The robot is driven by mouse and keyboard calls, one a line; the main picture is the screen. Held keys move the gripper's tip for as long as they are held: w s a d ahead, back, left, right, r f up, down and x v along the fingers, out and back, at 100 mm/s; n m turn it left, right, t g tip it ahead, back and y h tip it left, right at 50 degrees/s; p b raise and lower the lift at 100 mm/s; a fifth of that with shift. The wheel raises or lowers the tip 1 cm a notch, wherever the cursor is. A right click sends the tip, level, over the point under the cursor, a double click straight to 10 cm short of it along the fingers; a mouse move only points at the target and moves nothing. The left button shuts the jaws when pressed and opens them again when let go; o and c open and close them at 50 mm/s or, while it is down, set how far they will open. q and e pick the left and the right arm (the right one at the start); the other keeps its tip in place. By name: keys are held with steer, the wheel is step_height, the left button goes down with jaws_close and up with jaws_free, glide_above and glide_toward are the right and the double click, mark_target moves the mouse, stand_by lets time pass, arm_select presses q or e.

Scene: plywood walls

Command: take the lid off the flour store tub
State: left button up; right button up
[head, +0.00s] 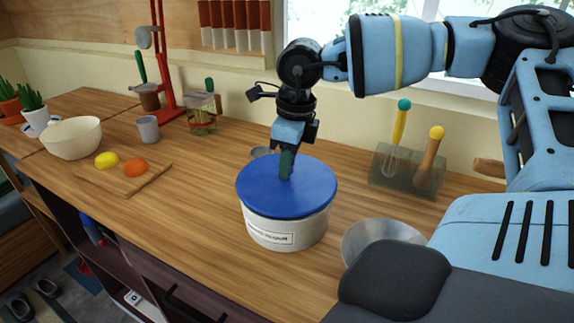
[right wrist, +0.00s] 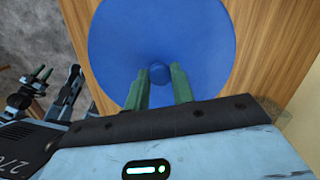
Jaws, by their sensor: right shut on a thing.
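The flour store tub (head: 287,232) is a round white tub with a printed label, upright on the wooden worktop. Its blue lid (head: 265,194) sits level on its rim, with no gap that I can see. My right gripper (head: 286,172) points down onto the middle of the lid. In the right wrist view its green fingers (right wrist: 160,80) are shut on the small round blue knob (right wrist: 158,71) of the lid (right wrist: 205,40). What looks like my left gripper (right wrist: 42,74) shows small at the left of that view, away from the tub; its opening is unclear.
A metal bowl (head: 366,236) stands close to the tub's right. A utensil holder (head: 408,178) is behind it.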

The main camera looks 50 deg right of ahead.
step_height(320, 180, up, 9)
steer(key=shift+b, duration=0.3)
steer(key=shift+s+a+f, duration=0.1)
